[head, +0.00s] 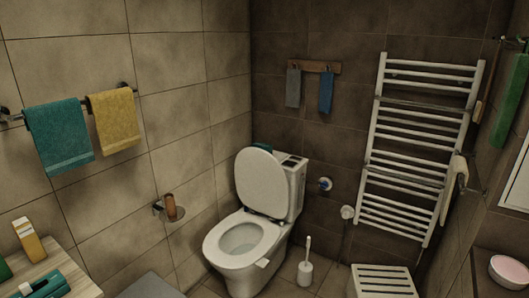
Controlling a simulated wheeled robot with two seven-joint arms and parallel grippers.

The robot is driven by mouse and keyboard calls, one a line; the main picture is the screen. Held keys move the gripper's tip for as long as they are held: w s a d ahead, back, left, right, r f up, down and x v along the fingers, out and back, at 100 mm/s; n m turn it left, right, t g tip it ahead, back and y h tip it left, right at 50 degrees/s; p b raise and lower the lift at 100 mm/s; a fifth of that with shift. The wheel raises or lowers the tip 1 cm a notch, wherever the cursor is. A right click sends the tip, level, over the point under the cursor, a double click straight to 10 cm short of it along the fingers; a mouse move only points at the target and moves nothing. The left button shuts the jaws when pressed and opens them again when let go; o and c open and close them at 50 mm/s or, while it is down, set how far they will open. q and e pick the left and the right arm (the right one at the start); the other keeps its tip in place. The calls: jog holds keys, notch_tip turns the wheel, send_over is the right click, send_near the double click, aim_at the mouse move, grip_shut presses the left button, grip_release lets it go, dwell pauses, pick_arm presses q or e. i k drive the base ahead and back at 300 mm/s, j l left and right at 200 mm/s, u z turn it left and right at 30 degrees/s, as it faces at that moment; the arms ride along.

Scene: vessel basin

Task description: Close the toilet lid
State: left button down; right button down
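The white toilet (247,262) stands in the corner of the room, a little left of the middle of the head view. Its lid (260,182) is raised and leans back against the tank (297,187). The seat (217,240) lies down on the bowl, and the bowl's inside shows through it. Neither of my grippers is in the view.
A toilet brush (305,268) stands on the floor right of the toilet, with a white slatted stool (382,280) farther right. A paper holder (168,207) sticks out from the left wall. A wooden counter (55,270) is at the lower left. A towel radiator (415,150) hangs at the back.

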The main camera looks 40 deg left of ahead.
aim_at(262, 183)
jog(key=u, duration=1.2)
jog(key=i, duration=0.1)
